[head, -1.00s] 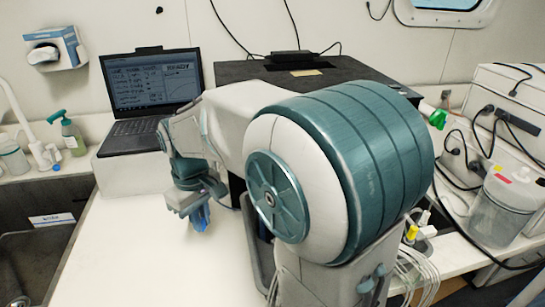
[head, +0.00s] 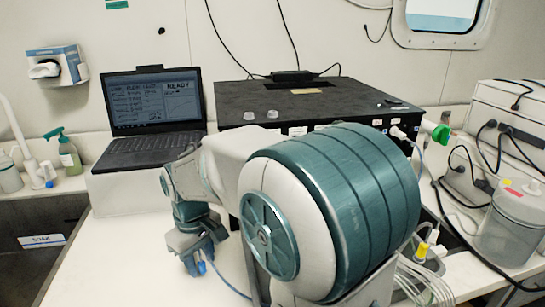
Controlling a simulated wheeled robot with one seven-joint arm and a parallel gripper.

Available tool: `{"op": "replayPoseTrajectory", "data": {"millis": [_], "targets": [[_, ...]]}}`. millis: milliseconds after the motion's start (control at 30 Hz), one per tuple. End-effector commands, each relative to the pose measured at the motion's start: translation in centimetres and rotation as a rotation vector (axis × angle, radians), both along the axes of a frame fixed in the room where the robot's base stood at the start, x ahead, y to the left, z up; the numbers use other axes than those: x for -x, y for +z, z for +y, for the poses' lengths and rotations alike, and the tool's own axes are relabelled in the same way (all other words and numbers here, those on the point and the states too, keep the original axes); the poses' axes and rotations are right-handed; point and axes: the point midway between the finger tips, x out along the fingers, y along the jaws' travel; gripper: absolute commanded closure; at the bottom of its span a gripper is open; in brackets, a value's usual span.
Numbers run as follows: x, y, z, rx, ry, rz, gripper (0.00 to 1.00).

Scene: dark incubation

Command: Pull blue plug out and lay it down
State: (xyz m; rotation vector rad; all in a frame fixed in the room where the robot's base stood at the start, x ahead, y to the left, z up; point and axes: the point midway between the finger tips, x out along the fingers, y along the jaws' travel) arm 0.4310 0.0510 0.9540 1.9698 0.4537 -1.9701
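My gripper (head: 196,266) points down low over the white bench, left of my large arm joint. A small bright blue plug (head: 203,267) shows at its fingertips, and the gripper appears shut on it. A thin blue cable (head: 232,286) trails from there to the lower right and passes behind my arm. The plug's far end is mostly hidden by the fingers, and I cannot tell whether it touches the bench. The black box (head: 262,98) stands behind my arm, which hides much of its front.
A laptop (head: 155,100) showing READY stands on a white block at the left. A sink (head: 30,270) is at the lower left. Several cables, a clear jar (head: 505,225) and a white unit crowd the right. Bare white bench (head: 130,260) lies left of my gripper.

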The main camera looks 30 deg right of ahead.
Motion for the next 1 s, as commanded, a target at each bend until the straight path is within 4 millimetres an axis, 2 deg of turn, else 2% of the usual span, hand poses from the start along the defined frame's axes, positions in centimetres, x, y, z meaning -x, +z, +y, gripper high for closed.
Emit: {"op": "replayPoseTrajectory", "data": {"millis": [367, 467, 800, 1000], "targets": [[-0.1, 0.6, 0.0, 0.0, 0.0, -0.002, 0.62], [-0.1, 2.0, 0.0, 0.0, 0.0, -0.003, 0.62], [-0.1, 9.7, 0.0, -0.001, 0.0, -0.004, 0.62], [-0.1, 12.7, 0.0, 0.0, 0.0, -0.001, 0.62]]}}
